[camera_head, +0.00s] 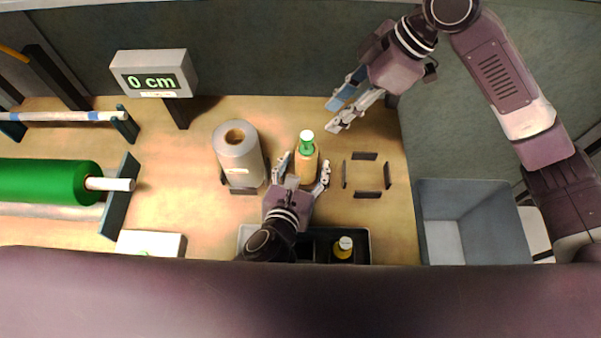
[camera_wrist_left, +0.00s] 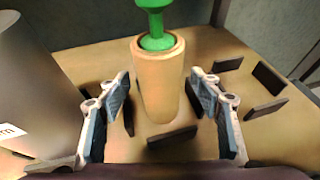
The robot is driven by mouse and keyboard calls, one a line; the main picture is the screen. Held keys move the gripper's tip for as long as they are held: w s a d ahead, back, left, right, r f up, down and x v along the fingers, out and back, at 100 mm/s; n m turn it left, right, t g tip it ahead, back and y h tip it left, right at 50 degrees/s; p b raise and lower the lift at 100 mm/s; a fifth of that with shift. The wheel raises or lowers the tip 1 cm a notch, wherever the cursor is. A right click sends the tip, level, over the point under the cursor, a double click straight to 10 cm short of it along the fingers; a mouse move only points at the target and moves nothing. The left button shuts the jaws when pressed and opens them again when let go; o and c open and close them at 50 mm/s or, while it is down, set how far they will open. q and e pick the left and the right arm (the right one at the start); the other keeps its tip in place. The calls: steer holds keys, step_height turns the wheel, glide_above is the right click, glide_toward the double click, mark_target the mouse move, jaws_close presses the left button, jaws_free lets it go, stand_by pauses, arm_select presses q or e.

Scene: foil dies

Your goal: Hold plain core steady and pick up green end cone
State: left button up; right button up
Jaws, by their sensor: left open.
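The plain core (camera_head: 306,170) is a tan cylinder standing upright on the table. It also shows in the left wrist view (camera_wrist_left: 158,88). The green end cone (camera_head: 306,140) sits in the core's top opening, with its narrow stem pointing up, also in the left wrist view (camera_wrist_left: 156,25). My left gripper (camera_head: 304,173) is open, with one finger on each side of the core. In the left wrist view (camera_wrist_left: 163,108) gaps show between both fingers and the core. My right gripper (camera_head: 335,116) is open and empty, up and right of the cone.
A grey foil roll (camera_head: 240,158) stands close left of my left gripper. Dark corner stops (camera_head: 367,194) form an empty square at right. A grey bin (camera_head: 480,190) is far right, a 0 cm display (camera_head: 153,78) back left.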

arm_select(q)
steer(key=shift+x, duration=0.8)
steer(key=shift+c, duration=0.5)
